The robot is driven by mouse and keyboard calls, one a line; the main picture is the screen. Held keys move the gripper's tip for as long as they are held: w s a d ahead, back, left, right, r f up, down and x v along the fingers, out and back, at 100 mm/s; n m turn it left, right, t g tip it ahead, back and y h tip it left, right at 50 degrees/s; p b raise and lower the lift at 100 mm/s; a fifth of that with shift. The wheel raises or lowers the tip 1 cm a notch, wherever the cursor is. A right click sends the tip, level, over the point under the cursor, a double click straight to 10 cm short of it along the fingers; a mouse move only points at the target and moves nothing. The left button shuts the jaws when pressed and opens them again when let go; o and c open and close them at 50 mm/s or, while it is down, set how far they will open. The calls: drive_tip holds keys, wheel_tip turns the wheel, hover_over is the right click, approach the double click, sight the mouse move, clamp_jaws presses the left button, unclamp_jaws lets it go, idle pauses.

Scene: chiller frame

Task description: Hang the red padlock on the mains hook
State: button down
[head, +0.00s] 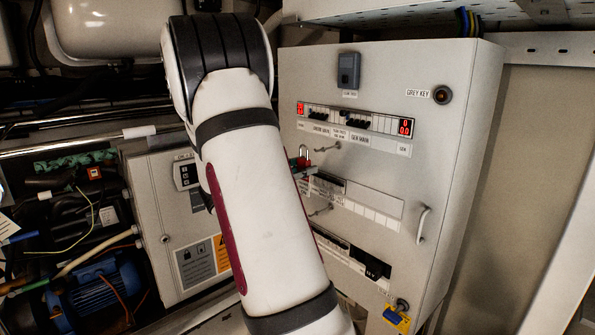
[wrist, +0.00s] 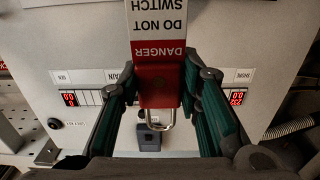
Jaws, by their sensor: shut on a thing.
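The red padlock (wrist: 158,88) sits between the two fingers of my gripper (wrist: 160,76), which is shut on it. Its silver shackle points down in the wrist view, which is upside down against the head view. A red and white danger tag (wrist: 157,28) hangs with it. In the head view the padlock (head: 303,161) shows small beside my arm, shackle up, in front of the panel. A metal hook (head: 328,147) sticks out just to its right, with a visible gap. A second hook (head: 320,210) is lower. I cannot read which is the mains hook; neither shows in the wrist view.
The grey cabinet (head: 465,120) carries breaker rows, red displays (head: 405,126), a grey key switch (head: 442,95) and a door handle (head: 423,225). A grey box (head: 348,70) is above the breakers. A smaller cabinet (head: 165,215) and a blue motor (head: 100,295) stand left.

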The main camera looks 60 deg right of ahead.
drive_tip(key=s+d+f+b, duration=0.1)
drive_tip(key=d, duration=0.4)
drive_tip(key=shift+s+d+f, duration=0.25)
drive_tip(key=shift+s+d, duration=0.15)
idle(0.4)
idle(0.6)
drive_tip(key=c, duration=1.1)
unclamp_jaws()
drive_tip(key=v, duration=1.2)
